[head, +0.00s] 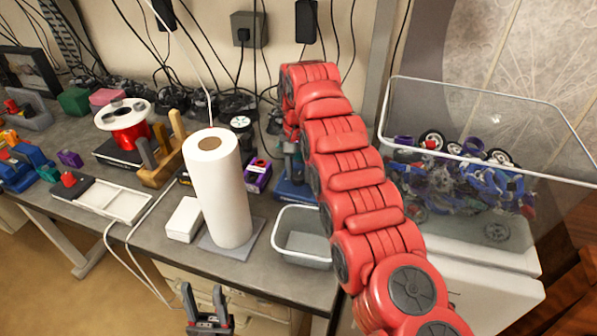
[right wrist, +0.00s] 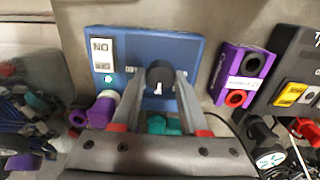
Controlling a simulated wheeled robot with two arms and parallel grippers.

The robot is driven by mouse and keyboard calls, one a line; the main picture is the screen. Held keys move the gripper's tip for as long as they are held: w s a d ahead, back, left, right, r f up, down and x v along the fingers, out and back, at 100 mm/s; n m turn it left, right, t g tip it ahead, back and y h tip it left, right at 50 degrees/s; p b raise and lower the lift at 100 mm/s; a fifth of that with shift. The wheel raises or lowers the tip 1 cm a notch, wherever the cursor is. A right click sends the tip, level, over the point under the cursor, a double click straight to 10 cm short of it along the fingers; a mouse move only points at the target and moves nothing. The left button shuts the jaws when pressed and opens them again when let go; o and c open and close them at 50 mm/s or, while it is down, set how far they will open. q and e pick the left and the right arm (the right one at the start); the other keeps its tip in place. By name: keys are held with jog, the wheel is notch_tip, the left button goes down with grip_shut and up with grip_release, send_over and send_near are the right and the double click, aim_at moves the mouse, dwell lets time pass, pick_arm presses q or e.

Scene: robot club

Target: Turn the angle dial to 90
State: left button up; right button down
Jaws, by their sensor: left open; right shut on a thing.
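The angle dial is a black round knob (right wrist: 159,72) on a blue panel (right wrist: 193,50) in the right wrist view. A small white mark shows on the knob's lower side. My right gripper (right wrist: 163,82) is shut on the dial, one finger on each side. The small scale markings beside the knob are too small to read. In the head view, part of the blue panel (head: 290,190) shows on the bench beside my red right arm, which hides most of the dial area. My left gripper (head: 208,312) is open and empty in front of the bench.
A white paper roll (head: 220,195) stands on the bench left of the panel. A grey bin (head: 303,262) is in front of it. A purple box (right wrist: 240,75) lies right of the panel in the wrist view. A clear crate (head: 490,105) of parts stands right.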

aim_at(298, 175)
jog(key=shift+c, duration=2.1)
grip_release()
jog(key=shift+r, duration=0.15)
notch_tip(298, 175, up, 17)
jog(key=p, duration=1.6)
jog(key=shift+p, duration=0.4)
